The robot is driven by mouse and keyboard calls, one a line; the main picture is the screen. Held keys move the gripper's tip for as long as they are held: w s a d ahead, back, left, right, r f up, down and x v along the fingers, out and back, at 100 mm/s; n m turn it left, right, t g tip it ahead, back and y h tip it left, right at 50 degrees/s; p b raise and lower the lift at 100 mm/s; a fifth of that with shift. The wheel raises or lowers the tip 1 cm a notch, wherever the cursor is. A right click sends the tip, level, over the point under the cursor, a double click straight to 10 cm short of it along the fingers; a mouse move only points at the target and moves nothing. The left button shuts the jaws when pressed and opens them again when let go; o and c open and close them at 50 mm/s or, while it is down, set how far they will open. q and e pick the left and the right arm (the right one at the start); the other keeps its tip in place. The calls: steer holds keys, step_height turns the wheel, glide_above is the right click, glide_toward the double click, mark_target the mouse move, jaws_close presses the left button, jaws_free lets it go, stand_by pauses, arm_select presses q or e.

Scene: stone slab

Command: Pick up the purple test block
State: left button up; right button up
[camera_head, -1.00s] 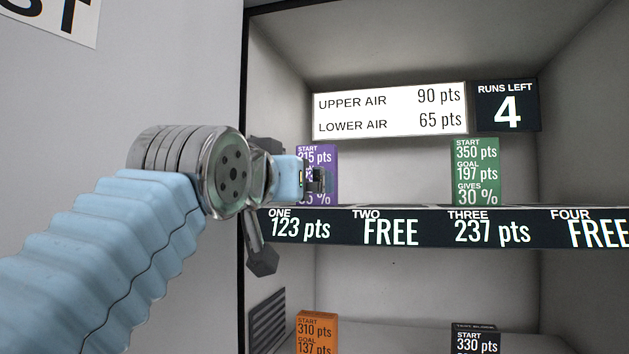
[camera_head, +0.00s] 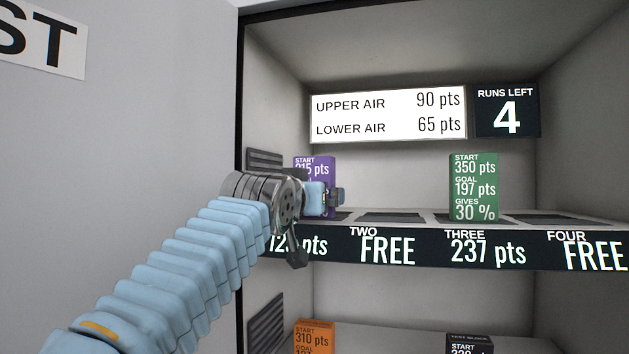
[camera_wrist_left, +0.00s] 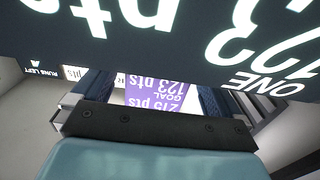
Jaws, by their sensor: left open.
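The purple test block (camera_head: 315,170) stands upright on the upper shelf above the slot marked ONE, at the left. It reads START 215 pts; its lower part is hidden behind my left gripper (camera_head: 337,197). The gripper is open, in front of the block at its lower half. In the left wrist view, the purple block (camera_wrist_left: 155,92) shows upside down, between the two dark blue fingers. I cannot tell whether the fingers reach past its sides; no grip on it shows. My right gripper is not in view.
A green block (camera_head: 474,187) stands above slot THREE. The dark shelf-front strip (camera_head: 420,247) runs close by my left wrist. Below are an orange block (camera_head: 315,337) and a black block (camera_head: 468,344). The slots marked TWO and FOUR are empty. The cabinet's left wall is close.

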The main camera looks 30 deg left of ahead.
arm_select(q)
steer(key=c, duration=1.3)
steer(key=shift+c, duration=0.2)
steer(key=shift+r, duration=0.15)
